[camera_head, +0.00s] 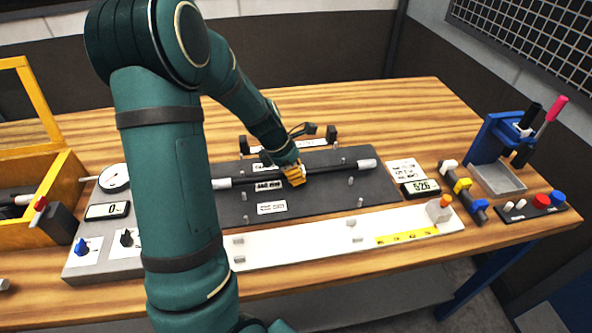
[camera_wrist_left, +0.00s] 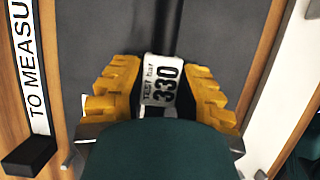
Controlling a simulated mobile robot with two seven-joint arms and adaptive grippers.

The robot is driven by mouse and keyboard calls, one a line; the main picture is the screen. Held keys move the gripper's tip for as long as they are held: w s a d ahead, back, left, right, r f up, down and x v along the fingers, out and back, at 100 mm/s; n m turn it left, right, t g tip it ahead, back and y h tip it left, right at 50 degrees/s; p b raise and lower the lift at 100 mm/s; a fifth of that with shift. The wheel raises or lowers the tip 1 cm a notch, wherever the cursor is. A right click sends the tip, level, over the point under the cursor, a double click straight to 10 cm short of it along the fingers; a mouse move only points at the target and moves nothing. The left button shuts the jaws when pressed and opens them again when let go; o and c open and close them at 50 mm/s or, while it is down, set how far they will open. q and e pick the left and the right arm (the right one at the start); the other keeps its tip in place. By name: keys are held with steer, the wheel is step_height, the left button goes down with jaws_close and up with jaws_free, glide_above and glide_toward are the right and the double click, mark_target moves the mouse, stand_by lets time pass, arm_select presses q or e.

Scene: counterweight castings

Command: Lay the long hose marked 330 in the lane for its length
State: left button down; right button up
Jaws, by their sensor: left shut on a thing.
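The long black hose (camera_head: 328,169) with pale ends stretches left to right over the dark grey mat (camera_head: 375,190) in the head view. My left gripper (camera_head: 293,174), with yellow fingers, is shut on it near its middle. In the left wrist view the white tag (camera_wrist_left: 162,82) reading "TEST bar 330" shows between the two fingers. The mat carries several small pegs and white labels (camera_head: 271,208), too small to read. I cannot tell whether the hose touches the mat. My right gripper is not in view.
A white rail with a yellow scale (camera_head: 407,236) runs along the front. A grey panel with a dial (camera_head: 115,177) and knobs stands left, beside a yellow-framed box (camera_head: 62,180). A display (camera_head: 420,187), a blue stand (camera_head: 493,140) and coloured knobs are right. The back right tabletop is clear.

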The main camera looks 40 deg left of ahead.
arm_select(q)
steer(key=shift+p, duration=0.55)
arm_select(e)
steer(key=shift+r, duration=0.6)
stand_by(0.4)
arm_select(q)
steer(key=shift+f+b, duration=0.5)
steer(key=shift+f, duration=0.15)
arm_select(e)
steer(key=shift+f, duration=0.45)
arm_select(q)
steer(key=c, duration=0.7)
jaws_free()
steer(key=shift+r+p, duration=3.5)
steer(key=shift+p, duration=0.3)
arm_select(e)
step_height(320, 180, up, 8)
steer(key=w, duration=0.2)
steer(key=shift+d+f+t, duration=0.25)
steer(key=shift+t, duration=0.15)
